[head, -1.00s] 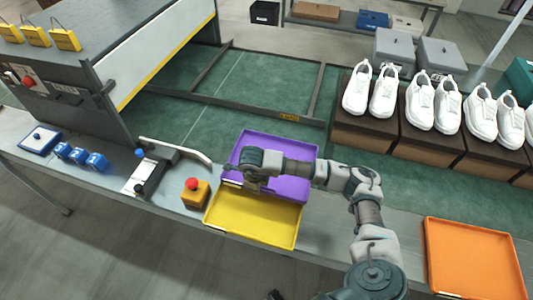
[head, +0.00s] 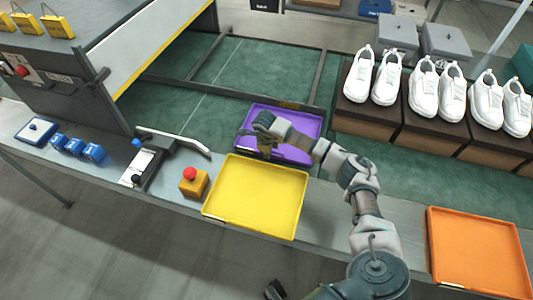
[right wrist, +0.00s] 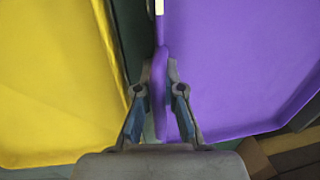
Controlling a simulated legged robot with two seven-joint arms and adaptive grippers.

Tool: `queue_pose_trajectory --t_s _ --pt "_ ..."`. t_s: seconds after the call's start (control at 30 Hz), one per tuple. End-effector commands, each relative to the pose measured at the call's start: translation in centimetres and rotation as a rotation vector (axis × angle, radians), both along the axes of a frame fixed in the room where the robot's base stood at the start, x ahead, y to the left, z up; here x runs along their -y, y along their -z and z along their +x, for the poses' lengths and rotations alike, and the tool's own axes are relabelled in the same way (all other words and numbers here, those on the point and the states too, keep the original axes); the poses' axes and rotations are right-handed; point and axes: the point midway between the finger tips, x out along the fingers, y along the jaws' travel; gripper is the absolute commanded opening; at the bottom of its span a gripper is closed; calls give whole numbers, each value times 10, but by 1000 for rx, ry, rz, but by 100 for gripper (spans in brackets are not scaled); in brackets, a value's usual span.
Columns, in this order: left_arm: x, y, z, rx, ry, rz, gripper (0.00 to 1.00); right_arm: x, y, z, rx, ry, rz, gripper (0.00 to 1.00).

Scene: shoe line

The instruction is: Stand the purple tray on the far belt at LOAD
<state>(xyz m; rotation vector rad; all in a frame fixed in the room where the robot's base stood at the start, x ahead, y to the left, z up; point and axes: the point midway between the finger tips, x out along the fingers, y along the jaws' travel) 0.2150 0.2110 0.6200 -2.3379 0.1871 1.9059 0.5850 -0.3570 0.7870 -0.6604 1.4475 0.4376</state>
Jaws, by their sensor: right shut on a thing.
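The purple tray (head: 305,122) lies beyond the yellow tray in the head view, over the near edge of the green far belt (head: 215,85). Whether it rests on the belt or hangs just above it, I cannot tell. My right gripper (head: 264,148) is shut on the tray's near rim. In the right wrist view the fingers (right wrist: 160,88) pinch the rim of the purple tray (right wrist: 240,60) from both sides. My left gripper is not clearly seen.
The yellow tray (head: 255,195) lies empty on the near grey surface, close to the purple one. An orange tray (head: 478,250) lies at right. A red button box (head: 193,182) stands left. White shoes (head: 425,88) stand on brown boxes (head: 430,133) at right.

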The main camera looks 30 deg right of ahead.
Motion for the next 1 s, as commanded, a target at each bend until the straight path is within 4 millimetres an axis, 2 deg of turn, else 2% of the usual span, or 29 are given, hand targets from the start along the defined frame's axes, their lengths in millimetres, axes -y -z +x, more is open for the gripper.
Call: queue_pose_trajectory --t_s 0.13,0.2,0.23,0.27,0.53,0.67,1.0 --pt "0 0 0 0 0 -1 59 0 -1 0 2 1 0 0" --pt "-1 0 0 0 0 -1 59 -1 0 0 -1 1 1 21" --pt "-1 0 0 0 0 -1 59 -1 0 0 0 1 0 29" --pt "-1 0 0 -1 0 -1 59 -1 -1 0 0 1 0 32" --pt "-1 1 1 -2 -1 0 59 -2 -2 0 0 1 -1 32" --pt "-1 0 3 3 -1 -1 59 -2 -12 0 3 1 1 32" --pt "1 34 3 -8 3 0 59 -10 -85 -7 5 0 0 32"
